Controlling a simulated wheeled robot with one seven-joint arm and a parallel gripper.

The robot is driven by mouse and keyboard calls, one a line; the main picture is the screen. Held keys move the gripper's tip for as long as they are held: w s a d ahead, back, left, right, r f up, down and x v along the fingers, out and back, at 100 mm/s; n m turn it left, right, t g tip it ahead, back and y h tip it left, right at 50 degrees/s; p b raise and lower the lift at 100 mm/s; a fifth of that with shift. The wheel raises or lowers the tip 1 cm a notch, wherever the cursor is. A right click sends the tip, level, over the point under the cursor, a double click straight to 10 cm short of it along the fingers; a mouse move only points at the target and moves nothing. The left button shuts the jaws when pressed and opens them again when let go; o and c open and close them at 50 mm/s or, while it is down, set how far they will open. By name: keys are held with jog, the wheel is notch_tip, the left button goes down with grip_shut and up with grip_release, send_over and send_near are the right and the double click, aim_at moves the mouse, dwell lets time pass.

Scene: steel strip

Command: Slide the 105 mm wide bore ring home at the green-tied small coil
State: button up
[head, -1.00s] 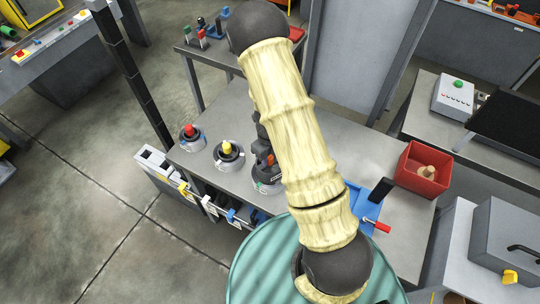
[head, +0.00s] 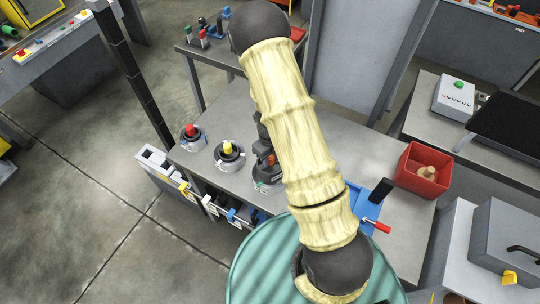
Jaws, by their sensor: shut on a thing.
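A grey coil (head: 266,187) with a small green mark on its side stands on the steel bench, rightmost of a row of coils. My gripper (head: 267,166) is directly over this coil, low at its top, and partly hidden behind my cream-sleeved arm. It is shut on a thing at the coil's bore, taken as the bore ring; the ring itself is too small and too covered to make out. I cannot tell how deep it sits in the bore. A small orange-red spot shows beside the fingers.
A yellow-topped coil (head: 228,154) and a red-topped coil (head: 191,135) stand to the left on the bench (head: 355,149). A blue tray (head: 370,211) and a red bin (head: 421,170) lie to the right. A teal round surface (head: 262,262) is in front.

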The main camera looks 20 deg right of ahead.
aim_at(270, 166)
jog(key=shift+f+b, duration=2.35)
jog(key=shift+f, duration=0.75)
jog(key=o, duration=1.1)
jog(key=shift+r, duration=0.1)
notch_tip(270, 166, up, 17)
jog(key=shift+r+p, duration=0.15)
jog(key=shift+p, duration=0.2)
